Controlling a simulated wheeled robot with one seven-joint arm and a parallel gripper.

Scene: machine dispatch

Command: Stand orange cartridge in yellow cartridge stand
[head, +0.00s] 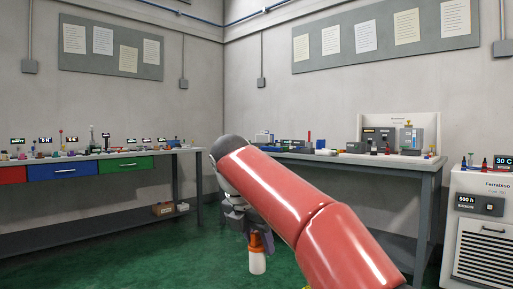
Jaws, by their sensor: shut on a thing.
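My gripper (258,240) hangs at the end of my red arm, pointing down, in the middle of the head view. It is shut on the orange cartridge (257,262), which has an orange upper part and a white lower body. The cartridge hangs roughly upright in the air over the green floor, in front of the gap between the two benches. The gripper's fingers are small and partly dark here. I cannot make out the yellow cartridge stand. My arm hides part of the right bench.
A left bench (100,157) has red, blue and green drawers and several small items on top. A right bench (400,160) carries grey devices and small parts. A white cabinet (484,225) stands at the right edge. Green floor (190,255) is clear between them.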

